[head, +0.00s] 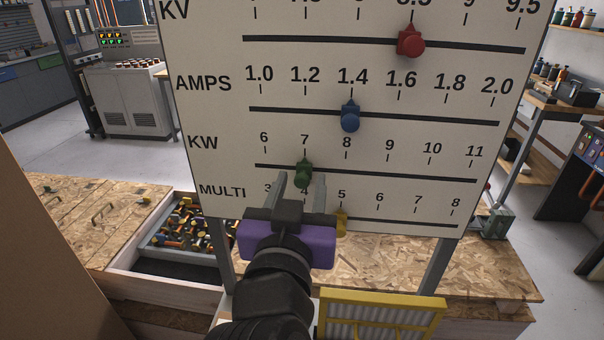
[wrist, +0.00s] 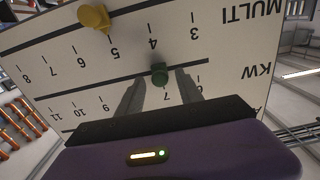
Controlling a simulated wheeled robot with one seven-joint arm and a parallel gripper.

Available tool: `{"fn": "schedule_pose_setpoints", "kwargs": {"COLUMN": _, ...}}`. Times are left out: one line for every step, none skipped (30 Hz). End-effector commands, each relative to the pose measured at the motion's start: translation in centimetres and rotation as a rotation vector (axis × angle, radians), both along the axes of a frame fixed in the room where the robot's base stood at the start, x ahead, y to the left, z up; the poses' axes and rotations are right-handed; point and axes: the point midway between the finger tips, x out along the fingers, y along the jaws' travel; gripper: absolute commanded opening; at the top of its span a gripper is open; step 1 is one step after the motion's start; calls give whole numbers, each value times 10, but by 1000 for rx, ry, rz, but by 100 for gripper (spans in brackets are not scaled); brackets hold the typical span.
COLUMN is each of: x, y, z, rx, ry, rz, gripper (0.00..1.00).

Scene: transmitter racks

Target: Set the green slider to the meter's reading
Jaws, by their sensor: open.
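The green slider (head: 303,172) sits on the KW slot of the white scale board (head: 215,120), at about the 7 mark. It also shows in the wrist view (wrist: 159,74), where the board appears upside down. My gripper (head: 301,180) is open in front of the board, one finger to each side of the green slider. In the wrist view the fingers (wrist: 160,88) reach toward the slider with gaps on both sides; I cannot tell whether either touches it. I cannot make out the meter in either view.
The red slider (head: 411,40) is near 8.5 on KV, the blue slider (head: 350,116) at about 1.4 on AMPS, and the yellow slider (head: 341,220) near 5 on MULTI, just right of my gripper.

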Motion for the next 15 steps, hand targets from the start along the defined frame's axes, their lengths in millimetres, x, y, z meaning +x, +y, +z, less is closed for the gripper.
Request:
{"fn": "schedule_pose_setpoints", "kwargs": {"x": 6, "y": -2, "z": 1, "rx": -1, "ry": 0, "rz": -2, "gripper": 43}}
{"fn": "schedule_pose_setpoints", "kwargs": {"x": 9, "y": -2, "z": 1, "rx": -1, "ry": 0, "rz": -1, "gripper": 43}}
{"fn": "schedule_pose_setpoints", "kwargs": {"x": 13, "y": -3, "z": 1, "rx": -1, "ry": 1, "rz": 0, "gripper": 43}}
{"fn": "schedule_pose_setpoints", "kwargs": {"x": 15, "y": -3, "z": 1, "rx": -1, "ry": 1, "rz": 0, "gripper": 43}}
{"fn": "schedule_pose_setpoints", "kwargs": {"x": 16, "y": -3, "z": 1, "rx": 0, "ry": 0, "rz": 0, "gripper": 43}}
{"fn": "schedule_pose_setpoints", "kwargs": {"x": 18, "y": -3, "z": 1, "rx": 0, "ry": 0, "rz": 1, "gripper": 43}}
{"fn": "schedule_pose_setpoints", "kwargs": {"x": 19, "y": -4, "z": 0, "rx": 0, "ry": -1, "rz": 1, "gripper": 43}}
{"fn": "schedule_pose_setpoints", "kwargs": {"x": 19, "y": -4, "z": 0, "rx": 0, "ry": -1, "rz": 1, "gripper": 43}}
{"fn": "schedule_pose_setpoints", "kwargs": {"x": 20, "y": -4, "z": 0, "rx": 0, "ry": -1, "rz": 1, "gripper": 43}}
{"fn": "schedule_pose_setpoints", "kwargs": {"x": 20, "y": -4, "z": 0, "rx": 0, "ry": -1, "rz": 2, "gripper": 43}}
{"fn": "schedule_pose_setpoints", "kwargs": {"x": 20, "y": -4, "z": 0, "rx": 0, "ry": -1, "rz": 2, "gripper": 43}}
{"fn": "schedule_pose_setpoints", "kwargs": {"x": 20, "y": -4, "z": 0, "rx": 0, "ry": -1, "rz": 2, "gripper": 43}}
{"fn": "schedule_pose_setpoints", "kwargs": {"x": 20, "y": -4, "z": 0, "rx": 0, "ry": -1, "rz": 2, "gripper": 43}}
{"fn": "schedule_pose_setpoints", "kwargs": {"x": 20, "y": -4, "z": 0, "rx": 0, "ry": -1, "rz": 2, "gripper": 43}}
{"fn": "schedule_pose_setpoints", "kwargs": {"x": 20, "y": -4, "z": 0, "rx": 0, "ry": -1, "rz": 2, "gripper": 41}}
